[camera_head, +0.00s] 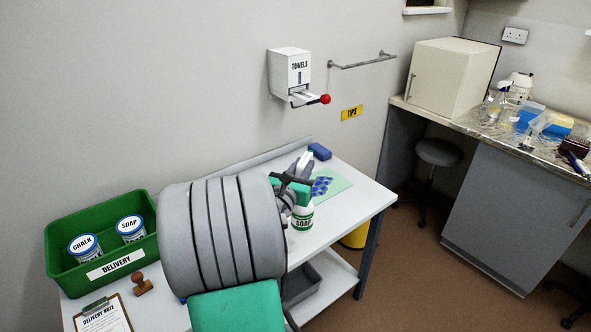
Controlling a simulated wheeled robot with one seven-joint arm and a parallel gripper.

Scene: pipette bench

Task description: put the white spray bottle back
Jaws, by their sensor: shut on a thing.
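The white spray bottle (302,222) has a green and white label that seems to read SOAP. It is upright over the right part of the white table (356,208), left of a pale green mat (338,185). My gripper (294,182) is shut on it near its upper part. My grey arm covers much of the gripper and the bottle's left side. I cannot tell whether the bottle's base touches the table.
A green DELIVERY crate (75,258) holds CHALK and SOAP tubs. A wooden stamp (142,285) and a clipboard (103,318) lie nearby. A blue block (320,151) sits at the back. The table's right front is clear.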

